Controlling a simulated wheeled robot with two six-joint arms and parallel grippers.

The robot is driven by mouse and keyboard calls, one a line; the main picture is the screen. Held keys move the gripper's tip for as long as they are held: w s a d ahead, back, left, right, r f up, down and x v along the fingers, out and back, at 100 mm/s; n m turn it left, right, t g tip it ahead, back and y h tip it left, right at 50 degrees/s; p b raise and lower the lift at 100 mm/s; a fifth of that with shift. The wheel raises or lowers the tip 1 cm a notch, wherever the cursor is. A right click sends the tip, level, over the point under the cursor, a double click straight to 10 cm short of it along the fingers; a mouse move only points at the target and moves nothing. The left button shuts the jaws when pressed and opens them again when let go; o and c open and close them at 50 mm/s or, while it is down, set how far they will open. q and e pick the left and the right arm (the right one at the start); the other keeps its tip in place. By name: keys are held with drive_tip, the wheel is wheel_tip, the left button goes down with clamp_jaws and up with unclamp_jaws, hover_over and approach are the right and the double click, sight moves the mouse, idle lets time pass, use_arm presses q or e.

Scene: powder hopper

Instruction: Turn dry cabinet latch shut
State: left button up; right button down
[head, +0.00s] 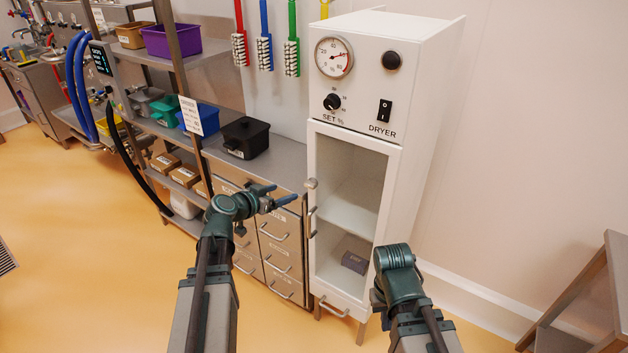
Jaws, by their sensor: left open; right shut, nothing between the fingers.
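The white dry cabinet (418,100) stands right of centre, with a gauge, a dial and a switch marked DRYER on top. Its glass door (350,190) looks closed, with a dark box visible inside. A small latch (311,183) sits on the door's left edge, above a vertical bar handle (312,222); its exact turn is too small to tell. My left gripper (283,196) is open and empty, just left of the latch and apart from it. My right gripper (382,312) is shut and empty low before the cabinet, its fingers mostly hidden by my wrist.
Shelves with bins stand further left. The floor (90,270) at left is clear.

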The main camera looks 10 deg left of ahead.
sight(309, 184)
use_arm(q)
drive_tip(key=b+x, duration=0.5)
drive_tip(key=x, duration=0.8)
drive_tip(key=shift+w+d+f, duration=0.2)
drive_tip(key=shift+w+f, duration=0.05)
drive_tip(key=shift+w, duration=0.05)
clamp_jaws()
